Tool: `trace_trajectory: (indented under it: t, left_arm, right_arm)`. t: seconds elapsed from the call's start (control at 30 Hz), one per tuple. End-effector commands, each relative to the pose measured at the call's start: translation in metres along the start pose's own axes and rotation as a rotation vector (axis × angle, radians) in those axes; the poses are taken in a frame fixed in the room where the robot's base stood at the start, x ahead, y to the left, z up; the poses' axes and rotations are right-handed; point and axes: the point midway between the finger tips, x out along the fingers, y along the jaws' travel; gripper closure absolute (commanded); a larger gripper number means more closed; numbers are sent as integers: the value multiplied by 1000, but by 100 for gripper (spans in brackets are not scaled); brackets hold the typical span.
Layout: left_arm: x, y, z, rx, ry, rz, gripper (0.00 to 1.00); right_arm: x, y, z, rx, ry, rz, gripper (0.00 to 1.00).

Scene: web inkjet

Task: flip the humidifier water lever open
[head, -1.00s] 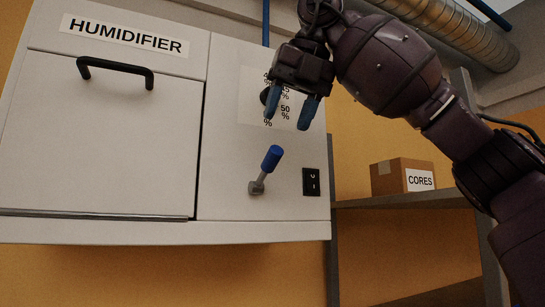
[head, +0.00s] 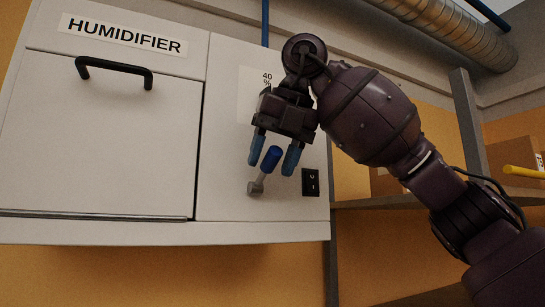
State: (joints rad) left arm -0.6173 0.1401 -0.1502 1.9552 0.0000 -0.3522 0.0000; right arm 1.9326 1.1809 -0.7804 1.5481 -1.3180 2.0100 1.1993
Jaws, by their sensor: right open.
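The humidifier (head: 100,135) is a white cabinet on the left of the head view, with a large front panel under its label. Its water lever (head: 267,167) has a blue grip on a short grey metal stem and points up and slightly right from the lower right part of the cabinet face. My right gripper (head: 273,162) is open, with one blue fingertip on each side of the lever's grip. I cannot tell whether either finger touches it. My left gripper is not in view.
A black rocker switch (head: 311,182) sits just right of the lever, close to the right finger. A percentage scale plate (head: 248,95) is partly hidden behind my gripper. A black handle (head: 114,70) is on the front panel. A shelf with boxes (head: 515,160) stands at right.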

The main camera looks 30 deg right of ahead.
Motion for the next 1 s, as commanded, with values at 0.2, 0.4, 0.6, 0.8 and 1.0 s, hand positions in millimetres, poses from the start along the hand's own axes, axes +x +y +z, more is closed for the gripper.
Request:
trace_trajectory:
  t: [0.2, 0.4, 0.6, 0.8, 1.0]
  left_arm:
    - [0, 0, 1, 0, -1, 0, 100]
    - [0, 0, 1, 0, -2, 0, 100]
    - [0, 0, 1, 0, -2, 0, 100]
    - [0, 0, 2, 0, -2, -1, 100]
    - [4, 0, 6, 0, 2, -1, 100]
  right_arm:
    - [0, 0, 0, -1, 0, 0, 53]
    - [0, 0, 0, -1, 0, 0, 84]
    - [0, 0, 0, 0, 0, 0, 100]
    - [1, 0, 0, -1, -7, 1, 100]
    - [7, 0, 3, -10, -53, 11, 100]
